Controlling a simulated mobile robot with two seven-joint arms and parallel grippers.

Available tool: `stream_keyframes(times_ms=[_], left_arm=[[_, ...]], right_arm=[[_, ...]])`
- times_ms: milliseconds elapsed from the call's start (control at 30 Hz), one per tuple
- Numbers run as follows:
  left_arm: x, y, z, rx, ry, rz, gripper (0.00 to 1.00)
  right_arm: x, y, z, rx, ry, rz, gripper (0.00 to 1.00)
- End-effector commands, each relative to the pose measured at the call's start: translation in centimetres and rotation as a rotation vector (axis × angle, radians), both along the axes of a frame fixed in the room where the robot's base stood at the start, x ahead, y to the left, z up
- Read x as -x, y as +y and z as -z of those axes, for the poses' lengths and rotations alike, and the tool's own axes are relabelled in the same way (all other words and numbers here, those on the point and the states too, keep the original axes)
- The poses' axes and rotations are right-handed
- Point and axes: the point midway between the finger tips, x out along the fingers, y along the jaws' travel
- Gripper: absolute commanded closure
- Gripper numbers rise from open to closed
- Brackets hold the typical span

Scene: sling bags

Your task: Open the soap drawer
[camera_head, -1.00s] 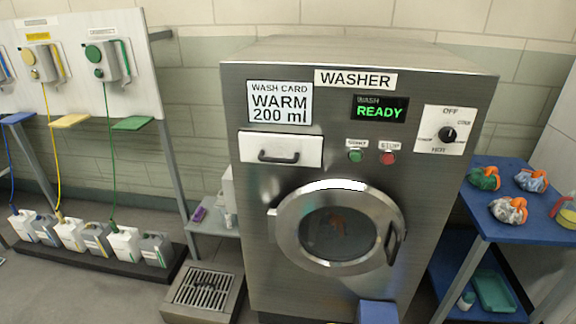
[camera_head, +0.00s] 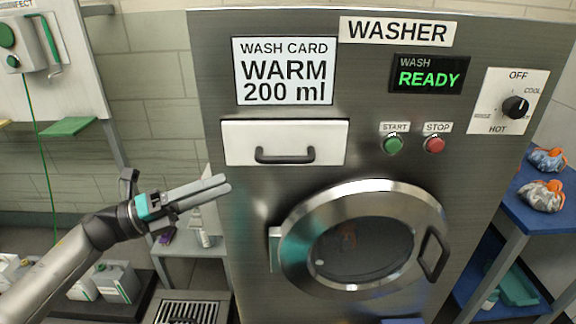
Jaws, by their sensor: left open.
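The soap drawer (camera_head: 237,143) is a white panel on the upper left of the steel washer (camera_head: 240,215). It sits flush with the front, and its dark handle (camera_head: 285,155) runs along the lower part. My left gripper (camera_head: 226,184) is open and empty. Its fingers point right, below and to the left of the handle in the picture, apart from it. My right gripper does not show.
The round washer door (camera_head: 365,245) is shut below the drawer. Green start (camera_head: 394,144) and red stop (camera_head: 434,144) buttons and a dial (camera_head: 516,107) are to the right. A side table (camera_head: 170,247) holds bottles. A blue shelf (camera_head: 535,210) holds bundles.

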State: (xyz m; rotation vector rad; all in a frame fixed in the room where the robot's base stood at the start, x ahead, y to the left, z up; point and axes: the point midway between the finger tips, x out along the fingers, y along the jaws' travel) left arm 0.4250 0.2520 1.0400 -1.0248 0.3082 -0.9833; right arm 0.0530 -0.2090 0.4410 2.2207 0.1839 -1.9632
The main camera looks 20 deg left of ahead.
Motion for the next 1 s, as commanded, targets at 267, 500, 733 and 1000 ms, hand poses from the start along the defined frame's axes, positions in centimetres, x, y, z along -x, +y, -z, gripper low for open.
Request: stream_keyframes(times_ms=[267, 500, 733, 1000], left_arm=[[-2.8, -3.9, -1.3, 0.005, -0.002, -0.001, 0.5], [-5.4, -7.6, -2.3, 0.007, -0.001, -0.002, 0.5], [-7.3, -10.3, -2.8, 0.008, 0.003, -0.004, 0.5], [-8.1, -11.4, -3.1, 0.007, 0.005, -0.005, 0.5]], right_arm=[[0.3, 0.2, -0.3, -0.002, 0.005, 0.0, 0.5], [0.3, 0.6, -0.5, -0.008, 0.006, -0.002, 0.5], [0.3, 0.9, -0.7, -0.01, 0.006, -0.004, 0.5], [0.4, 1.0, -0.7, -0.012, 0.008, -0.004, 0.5]])
